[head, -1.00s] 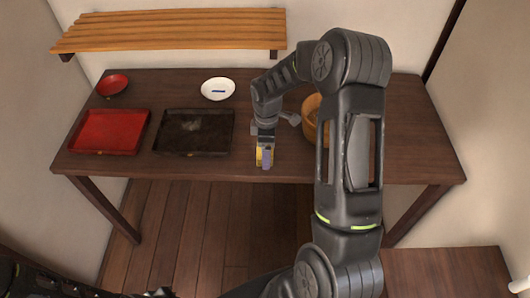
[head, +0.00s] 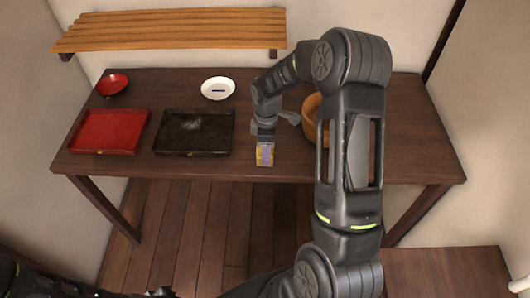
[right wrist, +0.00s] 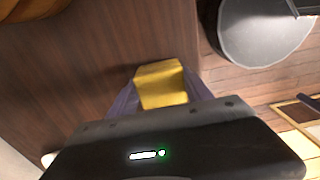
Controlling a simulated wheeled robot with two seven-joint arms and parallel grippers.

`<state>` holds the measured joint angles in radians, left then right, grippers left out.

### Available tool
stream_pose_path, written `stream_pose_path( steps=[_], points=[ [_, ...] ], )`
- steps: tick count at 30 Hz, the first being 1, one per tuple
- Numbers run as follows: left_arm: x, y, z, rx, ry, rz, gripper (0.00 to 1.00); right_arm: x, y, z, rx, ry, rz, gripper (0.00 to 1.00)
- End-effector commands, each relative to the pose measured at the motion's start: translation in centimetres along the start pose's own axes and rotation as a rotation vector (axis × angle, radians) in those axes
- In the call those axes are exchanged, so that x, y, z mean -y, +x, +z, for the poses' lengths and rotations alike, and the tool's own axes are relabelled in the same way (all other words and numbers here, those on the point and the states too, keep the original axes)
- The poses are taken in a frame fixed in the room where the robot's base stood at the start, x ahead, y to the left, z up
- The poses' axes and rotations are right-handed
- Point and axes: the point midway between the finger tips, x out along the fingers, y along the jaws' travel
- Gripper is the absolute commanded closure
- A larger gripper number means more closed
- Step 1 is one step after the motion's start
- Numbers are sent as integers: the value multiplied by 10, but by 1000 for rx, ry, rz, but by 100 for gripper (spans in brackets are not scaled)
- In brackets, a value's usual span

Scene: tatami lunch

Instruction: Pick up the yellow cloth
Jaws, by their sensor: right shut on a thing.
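The yellow cloth (head: 260,159) is at the front part of the table, right of the black tray, and looks small and folded. My right gripper (head: 265,156) points down at it. In the right wrist view the cloth (right wrist: 162,84) lies between the two purple fingers (right wrist: 163,97), which are shut on it. I cannot tell whether the cloth touches the table. Part of my left arm shows dark at the bottom left edge of the head view; the state of its gripper cannot be made out.
On the dark wooden table (head: 290,172) stand a red tray (head: 108,131), a black tray (head: 194,132), a red bowl (head: 112,84) and a white bowl (head: 218,88). A wooden tub (head: 311,117) is partly hidden behind my right arm. A slatted shelf (head: 170,29) hangs at the back wall.

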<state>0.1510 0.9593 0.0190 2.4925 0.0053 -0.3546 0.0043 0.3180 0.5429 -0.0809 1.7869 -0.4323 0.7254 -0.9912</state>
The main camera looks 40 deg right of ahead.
Motion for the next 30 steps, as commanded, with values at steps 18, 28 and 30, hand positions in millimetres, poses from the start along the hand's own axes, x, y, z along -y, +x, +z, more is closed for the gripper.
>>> stream_pose_path(
  steps=[18, 28, 30],
  points=[
    [2, 5, 0, -1, 1, 1, 100, -1, -26, -1, -3, 0, 5, 88],
    [4, 14, -2, -4, 3, 5, 100, -1, -87, -1, -2, 0, 4, 88],
    [4, 14, -2, -4, 4, 5, 100, 0, -94, -1, -1, -1, 2, 88]
  ],
)
